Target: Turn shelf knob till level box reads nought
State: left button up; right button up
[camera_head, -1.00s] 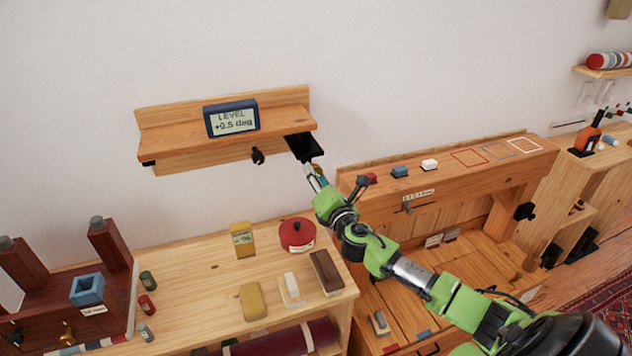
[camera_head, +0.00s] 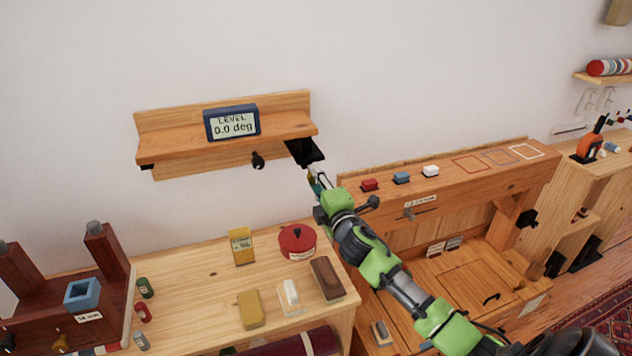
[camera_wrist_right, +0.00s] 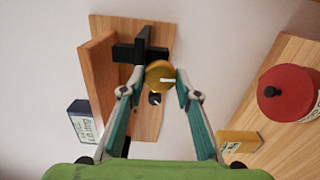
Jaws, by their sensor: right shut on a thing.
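The level box (camera_head: 232,123) is dark blue and stands on the wooden wall shelf (camera_head: 285,123). Its display reads 0.0 deg. The box also shows in the right wrist view (camera_wrist_right: 82,124), turned on its side. The shelf knob (camera_wrist_right: 159,73) is round and brass-yellow with a pale mark, beside a black bracket (camera_wrist_right: 140,48) under the shelf's right end. My right gripper (camera_head: 315,178) is shut on the knob, one teal finger on each side in the wrist view. In the head view the gripper mostly hides the knob. My left gripper is not in view.
Below are a red lidded pot (camera_head: 297,241), a yellow meter (camera_head: 241,246) and a dark brown block (camera_head: 327,278) on a wooden bench top. A wooden desk (camera_head: 440,190) stands right.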

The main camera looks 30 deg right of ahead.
jog(key=shift+d, duration=0.1)
dwell(0.5)
jog(key=o, duration=1.1)
jog(key=v, duration=1.2)
jog(key=shift+s, duration=0.1)
